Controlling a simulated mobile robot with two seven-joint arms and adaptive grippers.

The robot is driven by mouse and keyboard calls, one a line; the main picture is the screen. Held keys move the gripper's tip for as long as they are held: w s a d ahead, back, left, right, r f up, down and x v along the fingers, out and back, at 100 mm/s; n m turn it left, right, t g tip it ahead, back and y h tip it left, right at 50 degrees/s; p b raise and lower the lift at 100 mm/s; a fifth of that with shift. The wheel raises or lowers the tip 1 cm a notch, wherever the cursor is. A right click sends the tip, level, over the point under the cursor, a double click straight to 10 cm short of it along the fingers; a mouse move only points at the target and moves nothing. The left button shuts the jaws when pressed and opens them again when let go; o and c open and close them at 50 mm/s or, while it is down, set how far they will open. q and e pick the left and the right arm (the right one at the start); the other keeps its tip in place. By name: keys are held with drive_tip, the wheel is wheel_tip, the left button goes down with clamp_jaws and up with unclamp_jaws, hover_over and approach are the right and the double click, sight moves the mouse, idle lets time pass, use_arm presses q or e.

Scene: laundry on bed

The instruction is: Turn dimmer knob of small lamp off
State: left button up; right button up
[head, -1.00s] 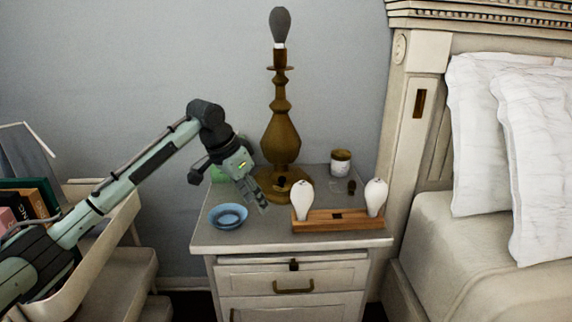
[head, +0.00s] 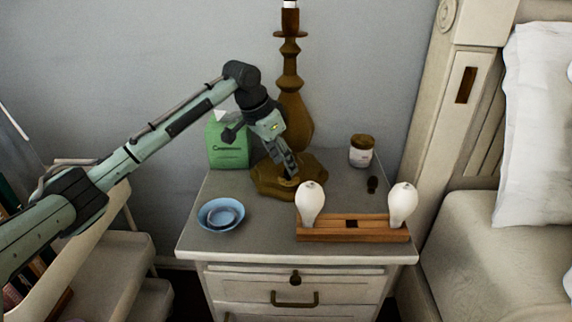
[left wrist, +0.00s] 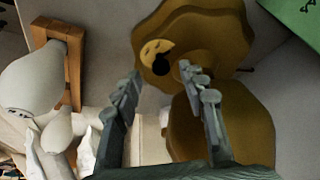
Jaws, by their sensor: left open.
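The brass lamp (head: 294,115) stands at the back of the nightstand, on a wide scalloped base (head: 262,180). In the left wrist view its base (left wrist: 215,25) carries a round gold plate with a small dark knob (left wrist: 160,66) on it. My left gripper (head: 290,176) is open and points down at the front of the base. In the left wrist view the knob appears between and just beyond the two fingertips (left wrist: 160,76); I cannot tell whether they touch it. In the head view the fingers hide the knob. My right gripper is not in view.
A wooden stand (head: 350,238) with two white bulbs is at the front right of the nightstand (head: 240,248). A blue bowl (head: 221,215) is at the left, a green box (head: 228,145) behind. A jar (head: 361,151) and a small dark object (head: 372,184) are right of the lamp.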

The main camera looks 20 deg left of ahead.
use_arm(q)
drive_tip(key=shift+x, duration=0.95)
drive_tip(key=shift+w+f, duration=0.15)
drive_tip(key=shift+f, duration=0.05)
drive_tip(key=c, duration=0.5)
clamp_jaws()
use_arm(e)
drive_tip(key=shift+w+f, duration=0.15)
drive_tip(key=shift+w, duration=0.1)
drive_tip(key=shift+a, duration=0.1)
